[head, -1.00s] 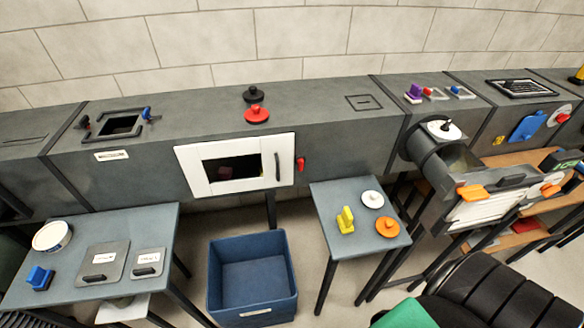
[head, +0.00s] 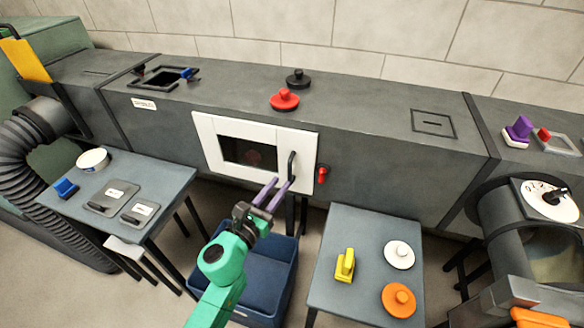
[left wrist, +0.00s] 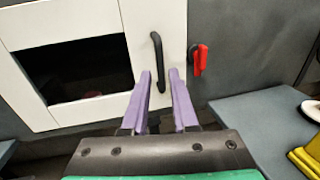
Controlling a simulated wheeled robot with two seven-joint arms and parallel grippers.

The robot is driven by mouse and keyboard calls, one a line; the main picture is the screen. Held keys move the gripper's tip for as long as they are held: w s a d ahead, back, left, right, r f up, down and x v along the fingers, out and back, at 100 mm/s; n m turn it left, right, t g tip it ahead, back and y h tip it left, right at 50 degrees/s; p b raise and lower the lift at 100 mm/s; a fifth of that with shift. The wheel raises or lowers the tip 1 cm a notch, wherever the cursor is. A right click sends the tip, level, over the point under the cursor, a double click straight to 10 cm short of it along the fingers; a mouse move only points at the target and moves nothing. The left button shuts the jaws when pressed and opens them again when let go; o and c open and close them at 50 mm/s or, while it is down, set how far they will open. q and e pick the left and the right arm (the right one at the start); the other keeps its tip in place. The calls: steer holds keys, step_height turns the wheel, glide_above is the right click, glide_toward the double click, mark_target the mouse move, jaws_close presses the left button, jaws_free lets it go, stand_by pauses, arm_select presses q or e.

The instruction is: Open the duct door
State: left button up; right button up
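The duct door (head: 205,135) is a white framed panel with a dark window, set in the front of the grey duct, and it looks shut. Its black vertical handle (head: 291,167) is near the door's right edge; it also shows in the left wrist view (left wrist: 158,62). A red latch (head: 322,174) sits on the duct just right of the door and shows in the left wrist view (left wrist: 198,60). My left gripper (head: 279,186) is open and empty, its purple fingers pointing at the handle from just below and in front.
A blue bin (head: 268,283) stands on the floor below the door, partly behind my left arm. A grey table (head: 348,224) with a yellow brush and discs is at right; another table (head: 170,175) is at left.

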mark_target(289, 174)
arm_select(q)
steer(key=x, duration=0.6)
steer(key=shift+w, duration=0.1)
steer(key=shift+d, duration=0.1)
steer(key=shift+c, duration=0.4)
jaws_close()
stand_by(0.6)
